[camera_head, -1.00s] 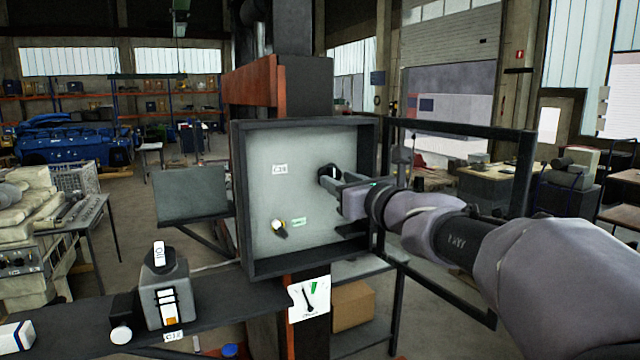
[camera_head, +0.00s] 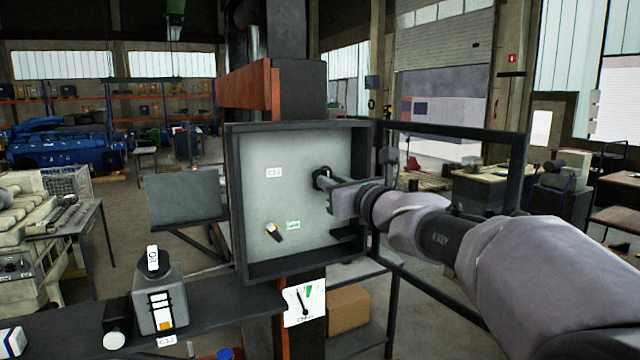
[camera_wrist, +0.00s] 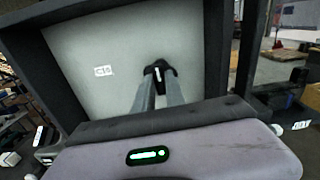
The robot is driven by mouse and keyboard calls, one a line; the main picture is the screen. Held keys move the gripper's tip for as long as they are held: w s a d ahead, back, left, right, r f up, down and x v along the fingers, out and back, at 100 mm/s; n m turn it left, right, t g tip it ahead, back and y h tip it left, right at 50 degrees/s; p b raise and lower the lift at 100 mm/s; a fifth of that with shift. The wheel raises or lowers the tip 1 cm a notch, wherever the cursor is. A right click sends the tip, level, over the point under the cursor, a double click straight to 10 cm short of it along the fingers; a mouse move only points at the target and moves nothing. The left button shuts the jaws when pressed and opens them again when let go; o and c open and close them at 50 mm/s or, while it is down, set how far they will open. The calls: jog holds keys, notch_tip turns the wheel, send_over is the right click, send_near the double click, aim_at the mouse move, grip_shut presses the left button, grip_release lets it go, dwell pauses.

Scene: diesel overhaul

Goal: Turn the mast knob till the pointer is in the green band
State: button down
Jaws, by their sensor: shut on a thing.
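The dark knob (camera_head: 319,178) sticks out of the pale back of an open box (camera_head: 252,268) on the mast. My gripper (camera_head: 331,186) reaches in from the right and is shut on this knob. In the wrist view the two fingers (camera_wrist: 158,82) lie on either side of the knob (camera_wrist: 158,68), which has a white mark. Below the box, a white gauge card (camera_head: 292,317) carries a dark pointer (camera_head: 303,302) and a green band (camera_head: 309,291). The pointer leans up and left, apart from the green band on its right.
A dark open frame (camera_head: 455,128) stands at right. A grey device (camera_head: 160,296) is on the left shelf.

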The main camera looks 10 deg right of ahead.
jog(key=n+b, duration=0.4)
jog(key=n, duration=0.1)
